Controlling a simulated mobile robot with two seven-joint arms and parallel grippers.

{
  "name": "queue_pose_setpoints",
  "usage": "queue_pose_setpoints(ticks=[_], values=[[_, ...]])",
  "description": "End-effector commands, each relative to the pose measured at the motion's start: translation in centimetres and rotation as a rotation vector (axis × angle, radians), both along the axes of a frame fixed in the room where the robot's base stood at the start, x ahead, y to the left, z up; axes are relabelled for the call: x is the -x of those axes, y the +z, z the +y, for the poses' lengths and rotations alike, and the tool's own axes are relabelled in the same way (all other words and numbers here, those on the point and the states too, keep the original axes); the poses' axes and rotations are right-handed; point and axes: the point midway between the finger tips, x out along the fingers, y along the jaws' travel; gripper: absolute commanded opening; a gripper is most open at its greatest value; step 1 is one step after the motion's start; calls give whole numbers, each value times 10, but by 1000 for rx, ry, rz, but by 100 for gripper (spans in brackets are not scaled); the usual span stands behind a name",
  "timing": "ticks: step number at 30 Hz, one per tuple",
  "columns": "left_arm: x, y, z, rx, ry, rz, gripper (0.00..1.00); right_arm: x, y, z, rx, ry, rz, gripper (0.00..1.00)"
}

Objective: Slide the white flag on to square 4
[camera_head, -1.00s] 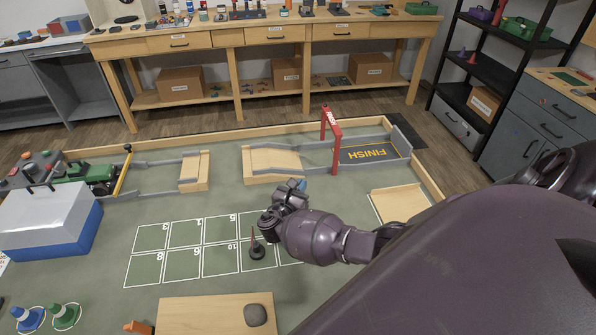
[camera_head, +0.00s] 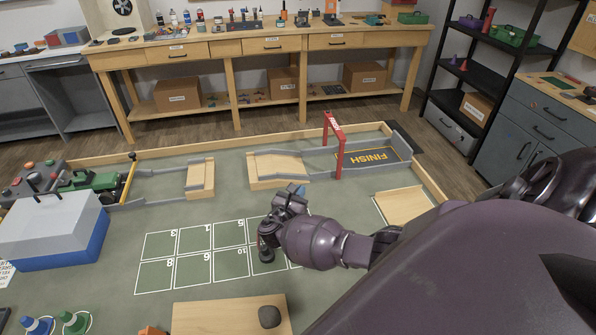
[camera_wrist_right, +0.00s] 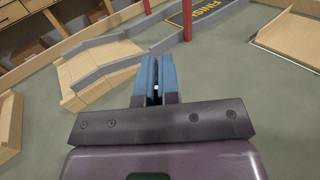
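The numbered grid of white-lined squares (camera_head: 190,258) lies on the green floor. I cannot pick out a white flag in either view. A dark marker base (camera_head: 267,256) stands by the square right of 10, with my right wrist hiding its upper part. My right gripper (camera_head: 298,190) is just beyond the grid, its blue fingers together in the right wrist view (camera_wrist_right: 159,70). My left gripper is out of view.
A wooden ramp (camera_head: 277,170) and a red finish gate (camera_head: 340,150) stand beyond the grid. A wooden board with a grey stone (camera_head: 269,317) lies in front. A blue-and-white box (camera_head: 55,235) is at left, and a flat wooden piece (camera_head: 404,204) at right.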

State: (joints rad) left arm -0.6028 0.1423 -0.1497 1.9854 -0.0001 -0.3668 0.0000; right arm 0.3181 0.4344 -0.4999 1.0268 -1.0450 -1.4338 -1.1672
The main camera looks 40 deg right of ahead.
Motion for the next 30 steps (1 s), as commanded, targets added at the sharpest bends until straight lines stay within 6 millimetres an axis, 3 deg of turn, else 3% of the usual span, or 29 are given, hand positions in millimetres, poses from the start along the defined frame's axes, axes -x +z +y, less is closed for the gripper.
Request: queue_pose_setpoints(ticks=[5,12,23,30], values=[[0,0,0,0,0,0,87,0,0,0,0,0,0,0],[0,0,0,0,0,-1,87,0,0,0,0,0,0,33],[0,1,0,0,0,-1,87,2,0,5,-1,0,0,33],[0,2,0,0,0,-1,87,16,-1,39,-3,2,0,33]])
